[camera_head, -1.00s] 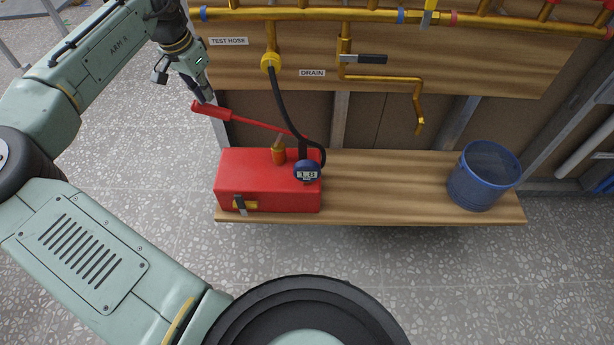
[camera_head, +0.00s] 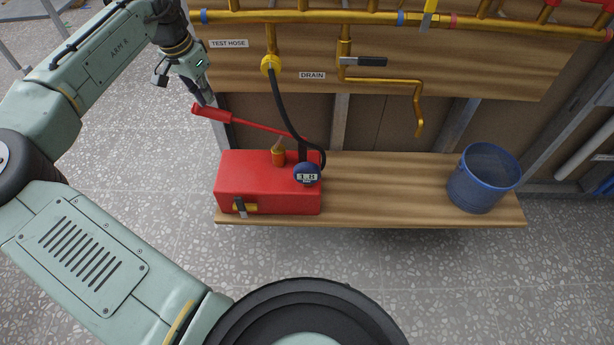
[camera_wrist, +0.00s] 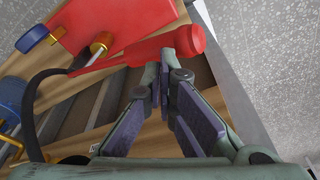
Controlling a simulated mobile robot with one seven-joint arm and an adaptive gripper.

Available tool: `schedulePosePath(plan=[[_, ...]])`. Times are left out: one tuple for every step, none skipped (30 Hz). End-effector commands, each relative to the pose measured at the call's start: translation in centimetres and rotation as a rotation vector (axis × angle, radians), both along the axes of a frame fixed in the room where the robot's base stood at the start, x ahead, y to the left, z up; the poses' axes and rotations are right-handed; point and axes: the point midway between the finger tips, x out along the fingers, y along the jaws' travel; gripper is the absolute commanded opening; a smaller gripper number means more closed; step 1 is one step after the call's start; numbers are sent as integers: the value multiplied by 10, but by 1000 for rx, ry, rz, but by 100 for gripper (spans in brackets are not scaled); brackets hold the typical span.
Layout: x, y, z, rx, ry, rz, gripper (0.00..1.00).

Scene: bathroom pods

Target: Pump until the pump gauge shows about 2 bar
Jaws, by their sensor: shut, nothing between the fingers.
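The red test pump (camera_head: 265,188) sits on the wooden shelf, with its red lever (camera_head: 214,113) sloping up to the left. The round dark blue gauge (camera_head: 306,173) is on its right end; its display is lit, but I cannot read the figures. My gripper (camera_head: 205,101) is shut and empty at the lever's grip end, seemingly just above or touching it. In the wrist view, my shut fingertips (camera_wrist: 164,68) are close to the thick red grip (camera_wrist: 180,42); I cannot tell if they touch. A black hose (camera_head: 287,108) runs up from the pump.
A blue bucket (camera_head: 483,179) stands at the shelf's right end. Brass pipes and a drain valve with a dark handle (camera_head: 364,62) are on the wooden panel behind. The shelf (camera_head: 390,190) is clear between pump and bucket.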

Motion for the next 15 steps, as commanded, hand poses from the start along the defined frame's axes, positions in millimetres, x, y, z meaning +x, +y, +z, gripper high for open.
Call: schedulePosePath(plan=[[0,0,0,0,0,0,0],[0,0,0,0,0,0,0],[0,0,0,0,0,0,0],[0,0,0,0,0,0,0],[0,0,0,0,0,0,0],[0,0,0,0,0,0,0],[0,0,0,0,0,0,0],[0,0,-1,-1,1,0,0],[0,0,-4,-2,1,0,0],[0,-1,-8,-3,2,-1,0],[0,-1,-13,-4,3,-1,0],[0,-1,-20,-5,2,-1,0],[-1,-1,-27,-7,3,0,0],[-1,-1,-33,-6,2,0,0],[-1,-1,-42,-7,3,0,0]])
